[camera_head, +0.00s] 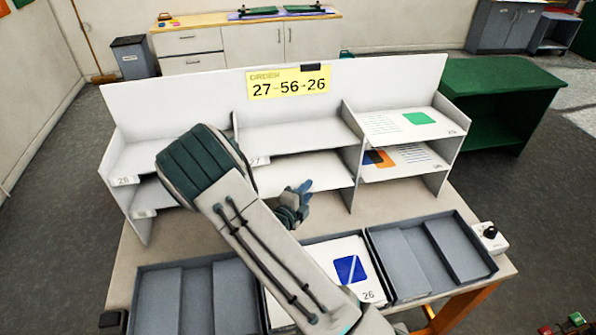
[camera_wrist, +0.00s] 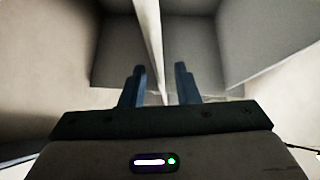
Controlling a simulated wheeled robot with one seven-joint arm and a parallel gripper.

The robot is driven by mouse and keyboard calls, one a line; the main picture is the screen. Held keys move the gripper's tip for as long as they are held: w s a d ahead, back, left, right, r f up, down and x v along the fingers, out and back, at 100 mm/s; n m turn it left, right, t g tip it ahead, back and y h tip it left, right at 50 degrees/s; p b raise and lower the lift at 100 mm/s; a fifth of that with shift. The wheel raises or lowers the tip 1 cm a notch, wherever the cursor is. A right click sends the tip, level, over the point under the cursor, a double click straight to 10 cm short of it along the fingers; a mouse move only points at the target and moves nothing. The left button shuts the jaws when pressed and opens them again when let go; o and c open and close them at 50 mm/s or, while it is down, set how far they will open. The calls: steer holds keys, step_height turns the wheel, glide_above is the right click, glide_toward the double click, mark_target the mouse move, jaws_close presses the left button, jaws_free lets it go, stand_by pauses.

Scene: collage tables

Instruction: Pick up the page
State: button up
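My gripper (camera_head: 303,187) is at the front of the middle column of the white sorting rack, by its lower shelf (camera_head: 325,170). In the wrist view my gripper (camera_wrist: 160,72) is open, its two blue fingers apart. A thin pale edge runs between them; I cannot tell whether it is a page or a shelf board. A page with a green square (camera_head: 420,118) lies on the upper right shelf. A page with an orange and blue design (camera_head: 380,159) lies below it. A page with a blue square (camera_head: 350,269), numbered 26, lies in the middle tray.
A yellow sign (camera_head: 288,82) on the rack reads "ORDER 27-56-26". The left tray (camera_head: 160,303) and right tray (camera_head: 405,265) look empty. A dial box (camera_head: 489,237) sits at the table's right edge. My arm hides part of the left and middle shelves.

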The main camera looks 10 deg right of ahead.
jaws_close()
